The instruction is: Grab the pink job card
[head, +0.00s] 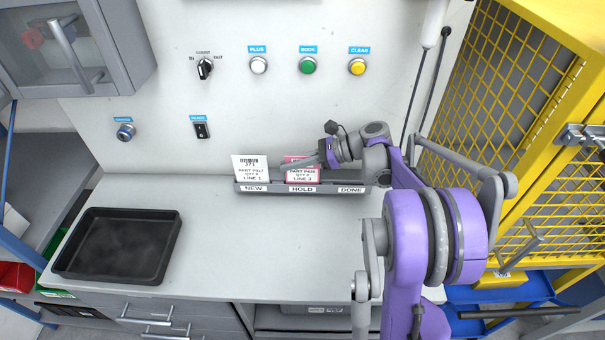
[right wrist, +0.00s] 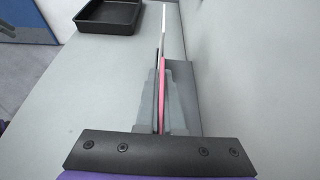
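The pink job card (head: 302,177) stands in the HOLD slot of the grey card rack (head: 270,188) on the wall-side edge of the bench. In the right wrist view the pink card (right wrist: 165,95) shows edge-on as a thin pink strip. My right gripper (head: 308,163) reaches in from the right, with a grey finger across the upper part of the card's face. The card lies in line between its fingers (right wrist: 162,108). I cannot tell whether they press on it. A white card (head: 251,169) stands in the NEW slot. My left gripper is not in view.
The DONE slot (head: 350,188) looks empty. A black tray (head: 118,246) lies on the bench at left. The bench between tray and rack is clear. Switches and buttons (head: 307,66) are on the panel above. A yellow mesh cage (head: 530,130) stands at right.

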